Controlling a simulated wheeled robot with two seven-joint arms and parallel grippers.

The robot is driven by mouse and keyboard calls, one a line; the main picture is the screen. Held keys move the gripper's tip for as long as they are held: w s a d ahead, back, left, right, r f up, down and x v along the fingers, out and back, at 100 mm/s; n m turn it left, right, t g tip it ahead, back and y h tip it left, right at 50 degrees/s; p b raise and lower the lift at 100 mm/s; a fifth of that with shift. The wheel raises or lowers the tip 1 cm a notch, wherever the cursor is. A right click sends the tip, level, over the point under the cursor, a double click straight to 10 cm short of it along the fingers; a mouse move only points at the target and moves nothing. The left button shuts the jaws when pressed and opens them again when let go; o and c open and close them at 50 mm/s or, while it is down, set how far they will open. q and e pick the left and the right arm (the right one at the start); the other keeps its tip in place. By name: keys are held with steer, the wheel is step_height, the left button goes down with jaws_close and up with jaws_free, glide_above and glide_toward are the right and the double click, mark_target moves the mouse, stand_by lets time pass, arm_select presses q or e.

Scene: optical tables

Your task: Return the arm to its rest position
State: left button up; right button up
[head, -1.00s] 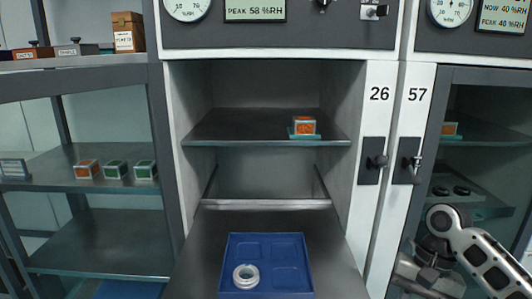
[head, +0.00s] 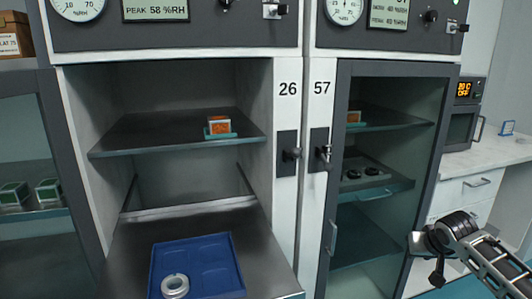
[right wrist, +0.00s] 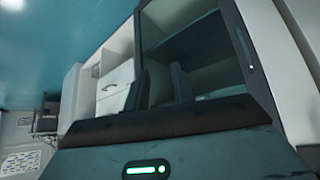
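My right arm (head: 492,262) comes in from the lower right in the head view, in front of the closed glass door of cabinet 57. My right gripper (head: 426,258) is at its left end, clear of the door and touching nothing that I can see. In the right wrist view the two dark fingers of the right gripper (right wrist: 158,78) stand apart with nothing between them. My left arm and gripper are not in view.
Cabinet 26 (head: 287,185) is open. A white counter (head: 490,155) stands at the right.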

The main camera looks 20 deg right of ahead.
steer(key=w+d+r+n+t+h, duration=0.2)
steer(key=w+r+n+t+h, duration=0.1)
steer(key=w+r+n+t, duration=0.7)
steer(key=s+a+f+g+y, duration=0.1)
steer(key=s+a+f+y, duration=0.1)
steer(key=s+a+f, duration=0.35)
steer(key=s+a+f+n+g+y, duration=0.1)
steer(key=s+a+f+y, duration=0.15)
steer(key=a+f, duration=0.55)
steer(key=s+a+f+g+y, duration=0.2)
steer(key=s+a+f, duration=0.2)
steer(key=a, duration=0.6)
steer(key=s+a+f+m+g+y, duration=0.1)
steer(key=s+a+f+m+y, duration=0.1)
steer(key=s+a, duration=1.4)
steer(key=a+m+y, duration=0.1)
steer(key=a, duration=0.2)
steer(key=shift+s+y+p, duration=0.15)
steer(key=shift+y+p, duration=0.2)
